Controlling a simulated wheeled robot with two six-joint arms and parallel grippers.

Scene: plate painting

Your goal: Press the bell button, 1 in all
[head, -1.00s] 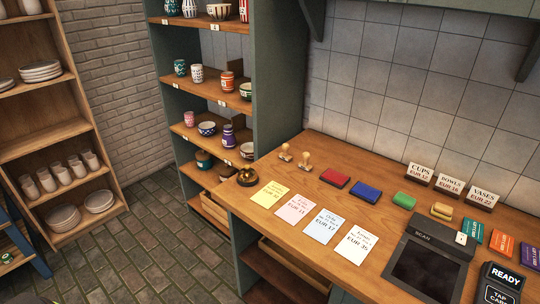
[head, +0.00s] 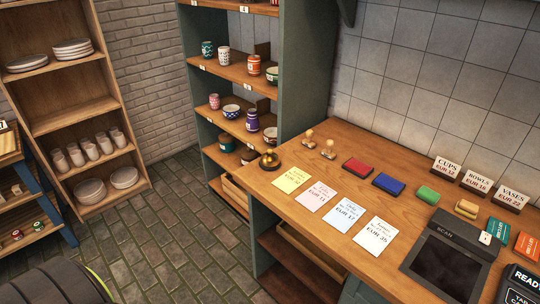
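The bell (head: 269,160), brass on a dark round base, stands at the left end of the wooden counter (head: 325,232), close to its front left corner. It is upright and nothing touches it. Neither of my grippers shows in the head view.
A shelf of cups (head: 232,124) stands behind left. Open brick floor (head: 180,235) lies left of the counter.

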